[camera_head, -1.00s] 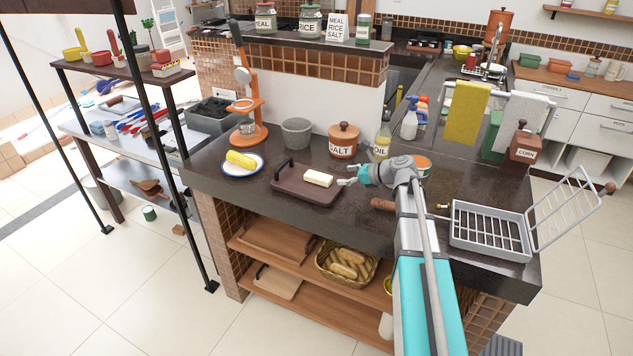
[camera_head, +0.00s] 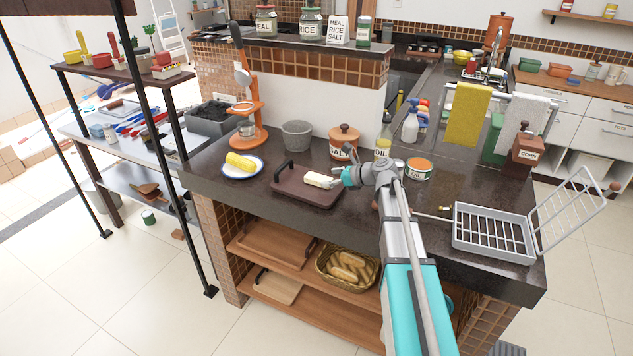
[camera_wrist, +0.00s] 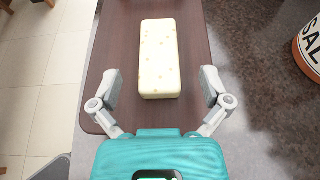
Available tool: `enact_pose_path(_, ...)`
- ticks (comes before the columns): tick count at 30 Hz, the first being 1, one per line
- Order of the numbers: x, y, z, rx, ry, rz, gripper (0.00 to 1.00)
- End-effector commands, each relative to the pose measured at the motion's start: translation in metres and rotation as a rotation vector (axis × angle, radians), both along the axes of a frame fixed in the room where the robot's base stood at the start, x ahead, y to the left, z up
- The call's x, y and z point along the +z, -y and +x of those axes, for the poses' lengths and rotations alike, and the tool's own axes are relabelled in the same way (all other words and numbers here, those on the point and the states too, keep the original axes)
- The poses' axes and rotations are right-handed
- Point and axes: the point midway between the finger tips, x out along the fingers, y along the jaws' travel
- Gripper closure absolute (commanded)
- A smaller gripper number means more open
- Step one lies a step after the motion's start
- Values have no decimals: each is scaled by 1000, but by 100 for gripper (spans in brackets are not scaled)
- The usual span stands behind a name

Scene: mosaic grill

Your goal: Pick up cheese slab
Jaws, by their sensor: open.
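The cheese slab (camera_head: 318,180) is a pale block lying on a dark brown board (camera_head: 300,194) with a black handle, on the counter. In the wrist view the cheese slab (camera_wrist: 159,58) lies lengthwise ahead, on the bare brown board (camera_wrist: 108,40). My gripper (camera_head: 337,179) is at the right end of the slab in the head view. In the wrist view my gripper (camera_wrist: 161,88) is open, with one finger on each side of the slab's near end. Gaps show between both fingers and the slab.
A plate (camera_head: 231,174) with corn stands left of the board. A grey pot (camera_head: 297,134), an orange salt pot (camera_head: 343,143) and an oil bottle (camera_head: 384,145) stand behind. An orange-topped tin (camera_head: 418,170) and a wire grill basket (camera_head: 493,232) are to the right.

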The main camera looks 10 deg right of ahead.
Motion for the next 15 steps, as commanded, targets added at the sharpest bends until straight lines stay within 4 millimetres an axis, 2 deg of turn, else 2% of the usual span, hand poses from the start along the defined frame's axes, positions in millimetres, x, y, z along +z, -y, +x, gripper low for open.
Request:
enact_pose_path(7, -10, -22, 18, 1, 0, 0, 3)
enact_pose_path(15, -13, -31, 24, -2, 1, 0, 3)
